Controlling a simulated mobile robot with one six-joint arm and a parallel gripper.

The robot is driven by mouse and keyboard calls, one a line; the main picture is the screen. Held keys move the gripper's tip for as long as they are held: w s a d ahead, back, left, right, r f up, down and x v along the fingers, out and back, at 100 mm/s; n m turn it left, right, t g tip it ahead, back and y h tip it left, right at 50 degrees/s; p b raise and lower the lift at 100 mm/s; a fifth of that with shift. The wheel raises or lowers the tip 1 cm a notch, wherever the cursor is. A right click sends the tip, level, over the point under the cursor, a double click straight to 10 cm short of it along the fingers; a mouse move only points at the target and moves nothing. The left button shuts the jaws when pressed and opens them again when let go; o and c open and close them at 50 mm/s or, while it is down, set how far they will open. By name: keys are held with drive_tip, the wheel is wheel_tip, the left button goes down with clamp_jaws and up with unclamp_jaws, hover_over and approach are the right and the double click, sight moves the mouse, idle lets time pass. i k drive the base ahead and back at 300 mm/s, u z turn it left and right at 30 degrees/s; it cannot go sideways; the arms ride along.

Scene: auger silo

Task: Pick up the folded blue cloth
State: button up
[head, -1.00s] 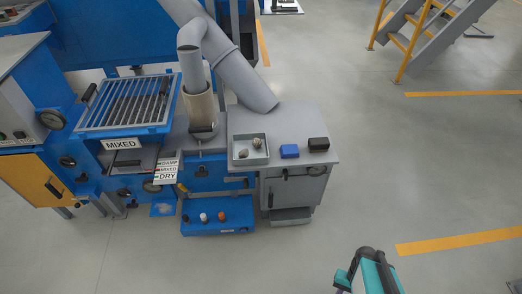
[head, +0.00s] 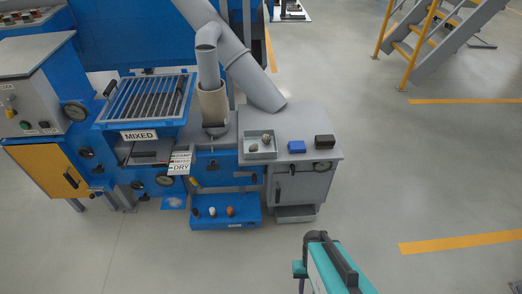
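The folded blue cloth (head: 297,147) is a small, dark blue, flat-topped block in the head view. It lies on the grey top of the cabinet (head: 325,149), between a grey tray and a black box, apart from both. Part of my teal and black arm (head: 335,268) shows at the bottom, in front of the cabinet and well short of the cloth. I cannot make out gripper fingers in this view. Nothing touches the cloth.
The grey tray (head: 261,155) holds small stones left of the cloth; the black box (head: 325,141) stands right. A thick grey pipe (head: 252,72) slants down behind them. A blue shelf (head: 225,222) with small knobs juts out low. Floor at right is clear up to the yellow-railed stairs (head: 430,50).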

sight(295, 146)
drive_tip(key=u, duration=0.2)
drive_tip(key=k, duration=0.25)
drive_tip(key=u, duration=1.7)
drive_tip(key=k, duration=0.65)
drive_tip(key=z, duration=0.4)
drive_tip(key=i, duration=1.65)
drive_tip(key=u, duration=0.3)
